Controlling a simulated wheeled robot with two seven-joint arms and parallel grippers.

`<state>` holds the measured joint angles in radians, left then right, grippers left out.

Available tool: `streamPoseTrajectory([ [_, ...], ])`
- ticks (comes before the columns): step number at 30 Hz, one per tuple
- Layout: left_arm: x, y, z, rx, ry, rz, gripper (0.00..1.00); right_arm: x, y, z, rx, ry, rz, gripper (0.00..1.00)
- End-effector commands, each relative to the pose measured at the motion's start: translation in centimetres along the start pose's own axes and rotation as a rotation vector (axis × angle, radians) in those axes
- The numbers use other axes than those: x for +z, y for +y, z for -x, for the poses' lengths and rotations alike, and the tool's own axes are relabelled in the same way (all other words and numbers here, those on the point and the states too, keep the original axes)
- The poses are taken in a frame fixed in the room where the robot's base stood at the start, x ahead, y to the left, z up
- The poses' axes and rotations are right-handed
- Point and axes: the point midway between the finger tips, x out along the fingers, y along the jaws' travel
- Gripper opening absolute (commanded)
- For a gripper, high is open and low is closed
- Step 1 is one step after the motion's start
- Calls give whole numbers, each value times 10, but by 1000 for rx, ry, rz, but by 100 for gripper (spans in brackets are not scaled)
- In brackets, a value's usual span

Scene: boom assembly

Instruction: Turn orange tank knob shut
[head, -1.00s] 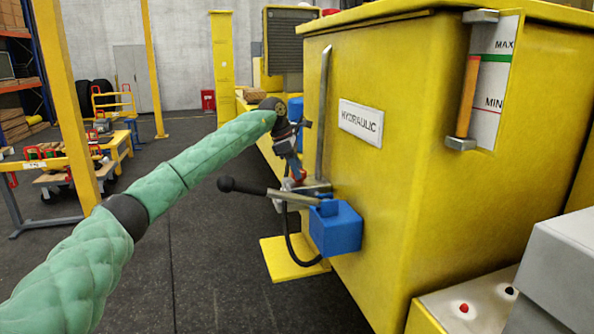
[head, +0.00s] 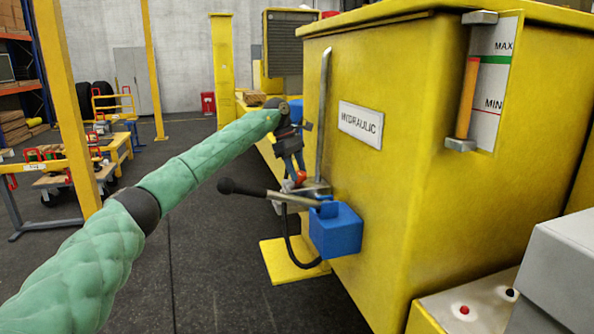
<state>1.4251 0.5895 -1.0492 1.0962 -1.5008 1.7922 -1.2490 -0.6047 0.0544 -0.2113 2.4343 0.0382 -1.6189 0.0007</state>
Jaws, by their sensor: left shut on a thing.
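The yellow tank (head: 420,190) fills the right half of the head view and bears a HYDRAULIC label (head: 361,125). The small orange knob (head: 301,178) sits low by its left face, above a metal fitting. My left gripper (head: 297,168) points down at the knob with its fingers shut on it. The fingers and part of the knob are small and partly hidden, so how far the knob is turned cannot be told. My right gripper is not in view.
A lever with a black grip (head: 238,188) reaches left from the blue block (head: 336,230) just below the gripper. A metal pipe (head: 323,110) rises beside the gripper. A sight gauge (head: 467,98) shows an orange column above MIN.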

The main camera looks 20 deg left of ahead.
Motion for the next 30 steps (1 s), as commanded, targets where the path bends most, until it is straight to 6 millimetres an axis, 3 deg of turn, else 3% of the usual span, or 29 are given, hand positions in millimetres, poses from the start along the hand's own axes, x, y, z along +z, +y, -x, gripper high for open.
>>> streamPoseTrajectory([
  [6,0,0,0,0,0,0,22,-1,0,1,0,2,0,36],
  [7,0,0,0,0,0,0,48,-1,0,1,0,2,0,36],
  [10,0,0,0,0,0,1,66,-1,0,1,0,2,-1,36],
  [20,0,0,2,1,0,1,66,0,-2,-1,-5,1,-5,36],
  [30,-1,1,47,2,-1,1,66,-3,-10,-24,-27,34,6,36],
])
